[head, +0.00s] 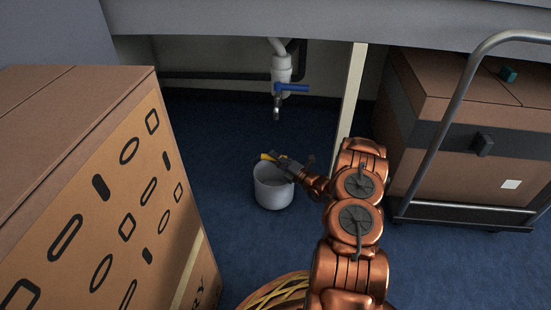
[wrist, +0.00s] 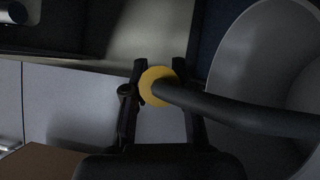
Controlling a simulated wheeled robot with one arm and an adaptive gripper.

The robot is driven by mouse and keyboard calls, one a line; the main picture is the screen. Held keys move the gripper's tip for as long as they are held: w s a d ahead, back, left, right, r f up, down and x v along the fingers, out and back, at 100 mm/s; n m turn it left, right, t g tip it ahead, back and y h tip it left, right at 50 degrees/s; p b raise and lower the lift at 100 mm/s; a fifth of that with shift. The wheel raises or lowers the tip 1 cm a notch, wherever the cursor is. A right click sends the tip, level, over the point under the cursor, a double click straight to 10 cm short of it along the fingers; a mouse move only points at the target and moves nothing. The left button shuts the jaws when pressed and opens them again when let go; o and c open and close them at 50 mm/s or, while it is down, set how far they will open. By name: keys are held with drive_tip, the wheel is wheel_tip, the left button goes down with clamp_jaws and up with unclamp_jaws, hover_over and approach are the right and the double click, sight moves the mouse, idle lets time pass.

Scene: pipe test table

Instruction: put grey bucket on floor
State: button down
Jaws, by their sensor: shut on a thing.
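The grey bucket (head: 272,190) is upright below the tap in the head view; I cannot tell whether its base touches the floor (head: 225,150). My gripper (head: 287,167) is at the bucket's rim on its upper right side. In the wrist view the bucket's curved grey wall (wrist: 275,70) fills the right side. A black bar with a round yellow end (wrist: 152,78) runs from the bucket to between my gripper's dark fingers (wrist: 163,92), which are shut on this handle. The handle's far side is hidden.
A white drain pipe with a blue-lever tap (head: 284,88) hangs above the bucket under the table (head: 330,20). A pale table leg (head: 352,95) stands right of it. A large carton (head: 110,190) is at left; a cart with a brown box (head: 465,130) is at right.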

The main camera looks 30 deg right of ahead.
drive_tip(key=shift+f, duration=0.55)
idle(0.4)
drive_tip(key=c, duration=0.9)
unclamp_jaws()
drive_tip(key=shift+o, duration=0.2)
drive_tip(key=shift+s, duration=0.1)
drive_tip(key=v, duration=1.1)
drive_tip(key=shift+s+d, duration=0.15)
drive_tip(key=shift+s, duration=0.25)
